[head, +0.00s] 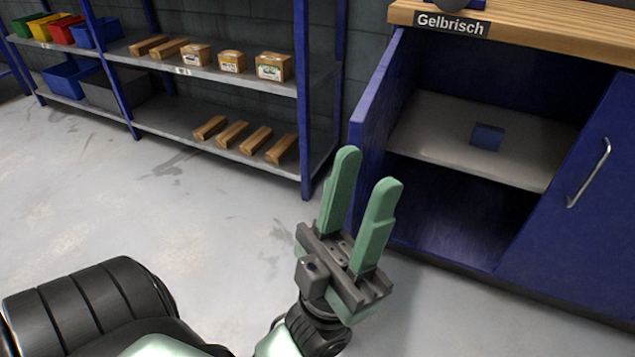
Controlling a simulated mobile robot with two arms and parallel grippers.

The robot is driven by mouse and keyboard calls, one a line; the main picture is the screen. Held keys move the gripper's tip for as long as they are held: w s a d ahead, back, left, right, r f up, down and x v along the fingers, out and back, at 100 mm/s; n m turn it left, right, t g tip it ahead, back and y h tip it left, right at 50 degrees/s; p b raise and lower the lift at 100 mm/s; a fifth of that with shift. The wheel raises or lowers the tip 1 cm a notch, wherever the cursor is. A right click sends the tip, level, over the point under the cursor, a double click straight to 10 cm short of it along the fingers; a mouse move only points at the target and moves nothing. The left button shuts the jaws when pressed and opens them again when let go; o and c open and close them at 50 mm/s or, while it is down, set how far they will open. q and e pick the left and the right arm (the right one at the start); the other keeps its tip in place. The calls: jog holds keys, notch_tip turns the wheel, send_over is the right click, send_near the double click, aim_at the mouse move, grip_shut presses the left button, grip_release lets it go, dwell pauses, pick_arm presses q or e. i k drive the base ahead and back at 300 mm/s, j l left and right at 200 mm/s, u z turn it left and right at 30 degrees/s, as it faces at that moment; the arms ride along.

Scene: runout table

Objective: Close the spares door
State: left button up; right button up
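The blue cabinet under the wooden bench top stands at the right. Its left door (378,98) is open and juts out toward me from the cabinet's left side; no handle shows on the part I see. The right door (590,215), with a silver handle, looks shut. No label in view reads "spares". My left gripper (368,167) is open, with two green fingers apart and nothing between them. It appears in front of the open door's lower front edge and hides part of it; I cannot tell whether they touch. My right gripper is not in view.
The bench top (540,35) bears a label reading "Gelbrisch". A blue block (487,136) sits on the cabinet's inner shelf (430,140). A blue rack (305,100) with boxes, bins and wooden blocks stands behind at the left. The grey floor (200,220) between is clear.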

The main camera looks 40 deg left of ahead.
aim_at(369, 123)
jog(key=j, duration=1.3)
jog(key=i+j, duration=0.1)
jog(key=j, duration=0.15)
jog(key=i+j+z, duration=0.15)
jog(key=k+j, duration=0.25)
jog(key=j, duration=0.15)
